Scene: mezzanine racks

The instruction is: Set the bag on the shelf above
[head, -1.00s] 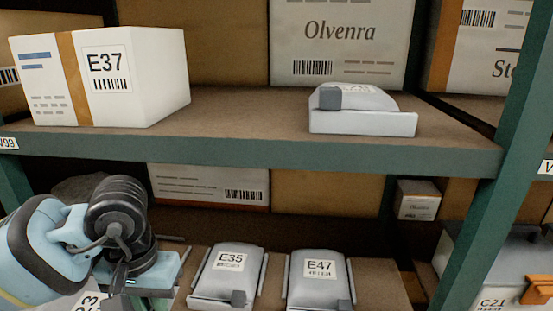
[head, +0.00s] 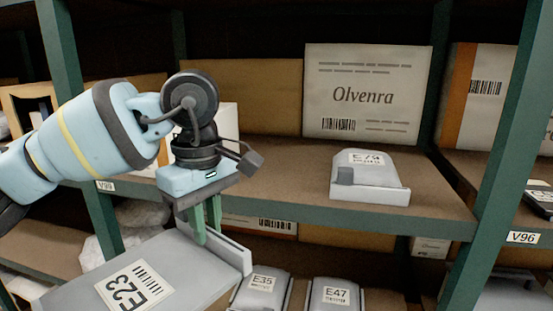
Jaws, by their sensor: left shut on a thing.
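The grey bag marked E23 (head: 95,282) hangs tilted at the lower left, in front of the rack. My left gripper (head: 207,236) is shut on its raised rim at the right end, with the green fingers pointing down. The bag is below and in front of the upper shelf (head: 285,178), and its lower left part is cut off by the frame. A similar grey bag marked E79 (head: 370,177) rests on the upper shelf at the right. My right gripper is not in view.
A large Olvenra box (head: 366,95) stands at the back of the upper shelf. The white box (head: 228,120) is mostly hidden behind my left gripper. Bare shelf shows left of bag E79. Bags E35 (head: 262,290) and E47 (head: 336,294) lie on the shelf below.

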